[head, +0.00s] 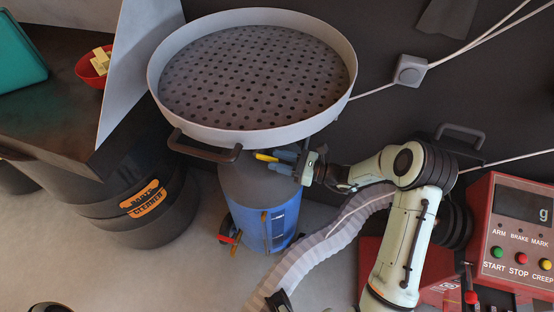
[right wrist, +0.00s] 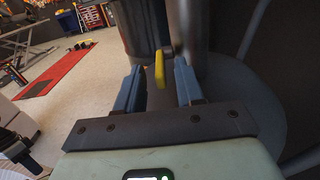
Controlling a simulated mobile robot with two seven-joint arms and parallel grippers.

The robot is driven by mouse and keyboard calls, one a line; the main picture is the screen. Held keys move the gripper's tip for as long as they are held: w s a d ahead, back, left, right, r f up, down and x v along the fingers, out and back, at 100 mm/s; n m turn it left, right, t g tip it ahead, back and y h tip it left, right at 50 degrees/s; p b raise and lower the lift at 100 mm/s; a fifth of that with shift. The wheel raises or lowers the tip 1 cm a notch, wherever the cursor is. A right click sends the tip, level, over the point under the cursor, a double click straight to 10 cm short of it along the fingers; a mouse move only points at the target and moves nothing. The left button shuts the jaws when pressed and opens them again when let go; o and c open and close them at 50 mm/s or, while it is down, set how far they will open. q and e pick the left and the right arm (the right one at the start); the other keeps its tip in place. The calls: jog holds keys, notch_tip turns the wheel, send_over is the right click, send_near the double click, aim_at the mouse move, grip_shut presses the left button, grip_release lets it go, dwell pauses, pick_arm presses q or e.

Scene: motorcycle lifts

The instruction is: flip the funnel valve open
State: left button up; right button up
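The funnel is a wide, round light-grey pan (head: 158,92) with a dark perforated plate, above a blue and grey drum (head: 262,215). The yellow valve lever (head: 266,157) sticks out just below the pan's front rim. My right gripper (head: 281,161) is at the lever, under the rim, with its blue fingers pointing left. In the right wrist view the fingers are apart, and the yellow lever (right wrist: 159,70) stands upright between them with gaps at both sides. The valve body is mostly hidden. My left gripper does not show.
A dark handle (head: 205,150) projects from the pan's front left. A black parts-cleaner barrel (head: 150,222) stands at left. A red control panel (head: 518,220) stands at right. A pale ribbed hose (head: 318,248) runs below my right arm. Floor between barrel and drum is mostly clear.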

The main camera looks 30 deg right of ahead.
aim_at(273, 158)
jog(key=shift+w+a, duration=0.35)
jog(key=shift+w, duration=0.05)
grip_shut()
jog(key=shift+r+g+p, duration=0.25)
jog(key=shift+g+p, duration=0.05)
jog(key=shift+p, duration=0.15)
jog(key=r+p, duration=0.1)
jog(key=p, duration=0.2)
jog(key=shift+a+r+g+h, duration=0.1)
jog(key=shift+r+g+h, duration=0.05)
jog(key=shift+g+h, duration=0.25)
jog(key=g+p, duration=0.1)
jog(key=r+g+h+p, duration=0.1)
jog(key=p, duration=0.1)
jog(key=h+p, duration=0.1)
jog(key=p, duration=0.1)
jog(key=shift+w+a+r+g, duration=0.25)
jog(key=shift+w+r+g, duration=0.1)
jog(key=shift+w+g, duration=0.05)
jog(key=shift+h+p, duration=0.4)
jog(key=shift+p, duration=0.05)
jog(key=shift+f, duration=0.1)
